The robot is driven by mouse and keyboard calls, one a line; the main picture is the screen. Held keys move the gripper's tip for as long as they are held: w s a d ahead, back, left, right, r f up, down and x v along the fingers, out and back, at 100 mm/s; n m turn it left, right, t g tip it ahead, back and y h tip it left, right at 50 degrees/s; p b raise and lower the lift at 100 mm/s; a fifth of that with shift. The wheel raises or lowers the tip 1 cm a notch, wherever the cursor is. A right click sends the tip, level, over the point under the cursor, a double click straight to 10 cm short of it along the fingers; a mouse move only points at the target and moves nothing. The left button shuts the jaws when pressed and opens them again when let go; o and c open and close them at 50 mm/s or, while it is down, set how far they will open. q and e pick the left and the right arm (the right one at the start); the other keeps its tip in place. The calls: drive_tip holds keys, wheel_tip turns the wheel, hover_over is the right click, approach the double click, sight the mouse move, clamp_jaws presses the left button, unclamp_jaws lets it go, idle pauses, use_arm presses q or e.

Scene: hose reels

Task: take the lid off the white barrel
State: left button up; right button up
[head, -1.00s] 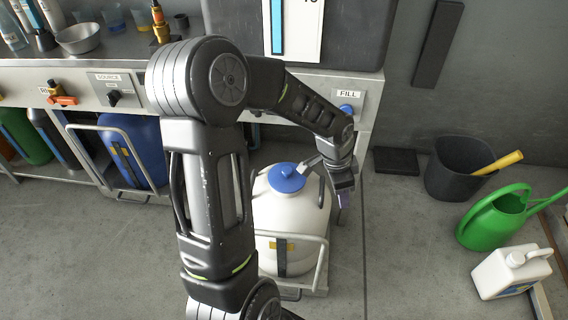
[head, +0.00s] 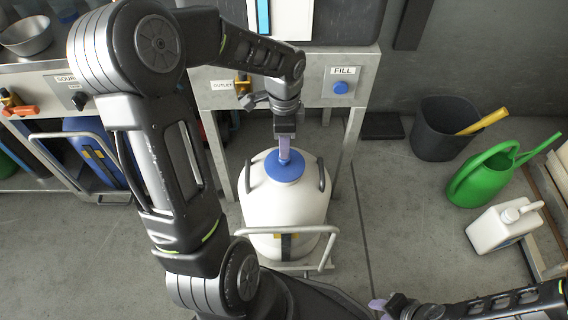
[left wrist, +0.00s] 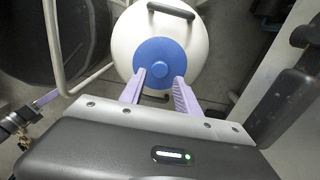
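In the left wrist view the lid (left wrist: 150,52) shows a small raised knob in the middle. My left gripper (head: 284,158) points down at the lid from above. In the left wrist view its two lilac fingers (left wrist: 159,76) are apart, one on each side of the knob, with nothing clamped; contact is unclear. My right gripper (head: 378,304) is at the bottom edge, away from the barrel; its opening is unclear.
The barrel sits in a metal-railed carrier (head: 322,240). The FILL counter (head: 345,75) with a blue button is behind it. A black bin (head: 440,135), a green watering can (head: 480,180) and a white jug (head: 500,226) stand at the right.

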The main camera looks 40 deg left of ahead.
sight(285, 162)
use_arm(q)
drive_tip(key=shift+f, duration=0.5)
drive_tip(key=shift+w+f+b, duration=0.1)
drive_tip(key=shift+f+b, duration=1.1)
drive_tip(key=shift+f, duration=1.45)
drive_tip(key=shift+c, duration=0.5)
clamp_jaws()
